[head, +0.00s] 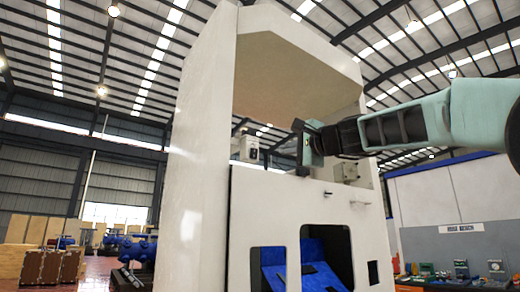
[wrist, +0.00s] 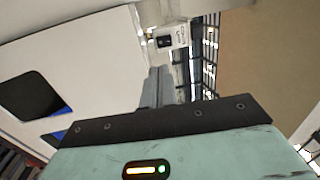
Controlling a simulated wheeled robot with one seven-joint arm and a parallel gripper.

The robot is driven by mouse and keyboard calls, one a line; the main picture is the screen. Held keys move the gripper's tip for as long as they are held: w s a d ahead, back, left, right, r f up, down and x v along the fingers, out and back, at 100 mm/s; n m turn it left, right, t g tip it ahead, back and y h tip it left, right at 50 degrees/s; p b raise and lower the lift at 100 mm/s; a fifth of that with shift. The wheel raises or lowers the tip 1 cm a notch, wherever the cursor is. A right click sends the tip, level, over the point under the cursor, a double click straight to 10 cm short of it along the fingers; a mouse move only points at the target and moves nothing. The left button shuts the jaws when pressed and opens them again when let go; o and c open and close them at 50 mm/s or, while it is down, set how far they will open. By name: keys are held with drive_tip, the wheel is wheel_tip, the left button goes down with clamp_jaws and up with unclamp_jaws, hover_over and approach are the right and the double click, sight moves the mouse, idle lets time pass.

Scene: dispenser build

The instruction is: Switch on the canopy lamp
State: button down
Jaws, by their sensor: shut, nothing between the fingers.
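The white dispenser (head: 203,150) stands tall, with a broad canopy (head: 290,75) whose beige underside overhangs the front. A small light box with a dark switch (head: 249,148) sits on the ledge at the left, under the canopy. The switch box also shows in the wrist view (wrist: 171,37), with a black square face. My gripper (head: 301,150) is under the canopy, to the right of the switch box and apart from it in the picture. In the wrist view its grey fingers (wrist: 157,87) are together and empty, pointing toward the box. The lamp itself is not clearly visible.
A second light box (head: 350,172) sits on the ledge right of my gripper. The white front panel (head: 265,207) below has openings with blue inside. The dispenser's side wall bounds the space on the left. Open air lies beneath the canopy.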

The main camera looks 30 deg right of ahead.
drive_tip(key=shift+s+d+r+m+h, duration=0.15)
drive_tip(key=shift+s+d+r, duration=0.15)
drive_tip(key=shift+r, duration=0.15)
drive_tip(key=shift+s+d+r+m+h, duration=0.15)
drive_tip(key=shift+d+r, duration=0.15)
drive_tip(key=shift+r, duration=0.15)
drive_tip(key=shift+w, duration=0.1)
drive_tip(key=p, duration=0.6)
approach(254, 154)
drive_tip(key=w+r, duration=0.3)
drive_tip(key=w, duration=0.2)
drive_tip(key=shift+w+d+f+p, duration=0.15)
drive_tip(key=shift+w+d+p, duration=0.25)
drive_tip(key=shift+w, duration=0.35)
